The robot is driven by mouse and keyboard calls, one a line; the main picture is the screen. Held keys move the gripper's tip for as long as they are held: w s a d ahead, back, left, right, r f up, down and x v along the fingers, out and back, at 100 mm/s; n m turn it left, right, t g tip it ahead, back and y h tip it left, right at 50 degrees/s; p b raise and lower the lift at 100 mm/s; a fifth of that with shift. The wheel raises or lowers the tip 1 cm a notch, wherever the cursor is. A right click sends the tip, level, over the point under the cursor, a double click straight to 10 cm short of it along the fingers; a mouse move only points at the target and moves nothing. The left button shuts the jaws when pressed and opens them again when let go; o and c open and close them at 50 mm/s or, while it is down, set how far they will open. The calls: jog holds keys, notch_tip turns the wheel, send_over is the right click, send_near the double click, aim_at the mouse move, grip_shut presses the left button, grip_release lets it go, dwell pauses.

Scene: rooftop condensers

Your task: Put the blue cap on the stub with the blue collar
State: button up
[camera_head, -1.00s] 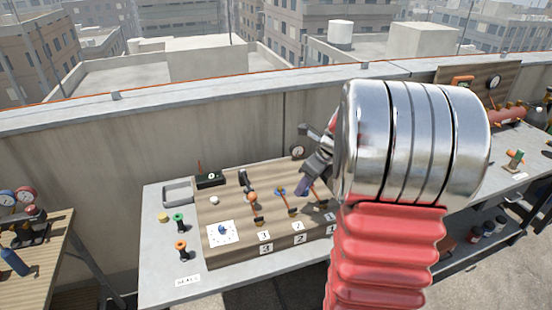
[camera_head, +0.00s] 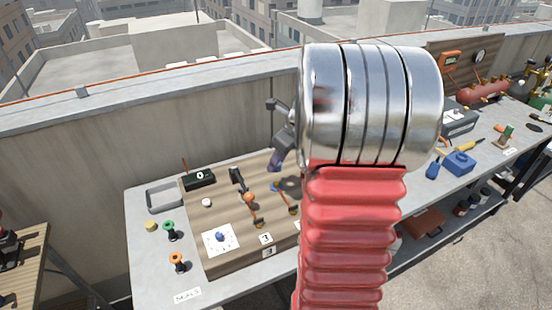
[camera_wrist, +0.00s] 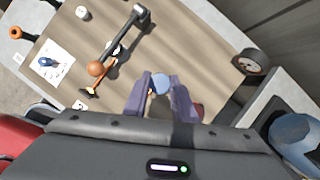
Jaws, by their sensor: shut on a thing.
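In the wrist view a small round blue piece, which looks like the blue cap (camera_wrist: 160,84), sits between the purple fingers of my gripper (camera_wrist: 162,92). My gripper is shut on it. In the head view my gripper (camera_head: 278,162) hangs above the back of the wooden board, and the cap is hidden there. A small blue ring, likely the blue collar (camera_head: 275,187) of the stub, shows on the board just below my gripper. Its stub is too small to make out, and I cannot pick it out in the wrist view.
The wooden board (camera_head: 222,262) carries a blue knob on a white card (camera_head: 220,238), a black lever (camera_head: 238,180) and an orange ball (camera_head: 249,198). Green (camera_head: 169,230) and orange (camera_head: 178,262) spools and a grey tray (camera_head: 164,197) stand left. A concrete wall (camera_head: 90,155) runs behind.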

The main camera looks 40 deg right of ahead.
aim_at(277, 183)
jog(key=shift+f, duration=0.15)
jog(key=shift+f, duration=2.35)
jog(key=shift+f, duration=1.3)
dwell(2.0)
jog(key=o, duration=1.1)
jog(key=v, duration=1.3)
jog(key=shift+s+d+r, duration=0.1)
jog(key=shift+s+r, duration=0.1)
jog(key=shift+r, duration=0.1)
